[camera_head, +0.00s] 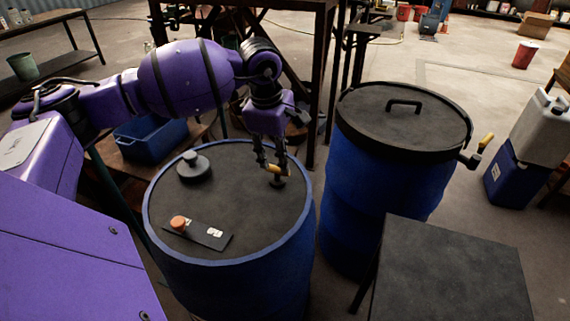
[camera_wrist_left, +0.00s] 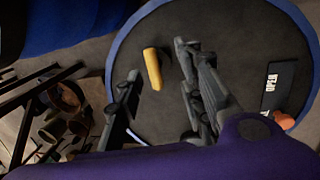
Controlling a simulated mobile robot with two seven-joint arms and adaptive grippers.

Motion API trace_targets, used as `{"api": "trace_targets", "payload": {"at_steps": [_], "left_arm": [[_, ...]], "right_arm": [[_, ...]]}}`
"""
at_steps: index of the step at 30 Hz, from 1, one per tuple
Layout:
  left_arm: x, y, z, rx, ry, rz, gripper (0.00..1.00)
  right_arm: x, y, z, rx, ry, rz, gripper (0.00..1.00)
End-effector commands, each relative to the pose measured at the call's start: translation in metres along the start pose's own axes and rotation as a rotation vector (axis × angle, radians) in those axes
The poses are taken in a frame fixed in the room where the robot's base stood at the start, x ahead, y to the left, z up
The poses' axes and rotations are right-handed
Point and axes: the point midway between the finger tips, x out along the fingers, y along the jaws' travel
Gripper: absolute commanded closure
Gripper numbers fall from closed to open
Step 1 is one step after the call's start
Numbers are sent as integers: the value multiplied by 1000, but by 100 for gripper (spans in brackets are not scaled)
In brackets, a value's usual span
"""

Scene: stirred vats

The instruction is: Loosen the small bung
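A small bung with a yellow bar handle (camera_head: 279,170) stands on the dark top of the near blue drum (camera_head: 151,232), right of its middle. The handle also shows in the left wrist view (camera_wrist_left: 153,68). My left gripper (camera_head: 273,164) reaches down over this handle. In the left wrist view my left gripper (camera_wrist_left: 158,58) is open, with one finger on each side of the handle and a gap to both. I cannot tell how far the fingertips are above the drum top. The handle hides the bung's base in the wrist view. My right gripper is not in view.
The same drum top bears a larger dark round bung (camera_head: 195,169) and a dark plate (camera_head: 195,233) with an orange knob (camera_head: 179,223). A second blue drum (camera_head: 365,190) with a handled lid stands close to the right. A dark table (camera_head: 450,270) is at front right.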

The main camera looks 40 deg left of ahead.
Motion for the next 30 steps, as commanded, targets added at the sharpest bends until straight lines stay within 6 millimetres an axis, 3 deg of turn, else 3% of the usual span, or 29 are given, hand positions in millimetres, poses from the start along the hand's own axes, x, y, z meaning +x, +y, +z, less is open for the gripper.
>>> {"api": "trace_targets", "payload": {"at_steps": [5, 18, 29, 30], "left_arm": [[-3, 11, -16, 13, 62, 29, 64], [58, 13, -18, 11, 56, 29, 64], [65, 13, -18, 11, 57, 30, 64], [65, 13, -18, 11, 56, 30, 70]], "right_arm": [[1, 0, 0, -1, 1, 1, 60], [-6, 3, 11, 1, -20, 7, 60], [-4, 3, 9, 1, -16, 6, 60], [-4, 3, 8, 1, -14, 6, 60]]}}
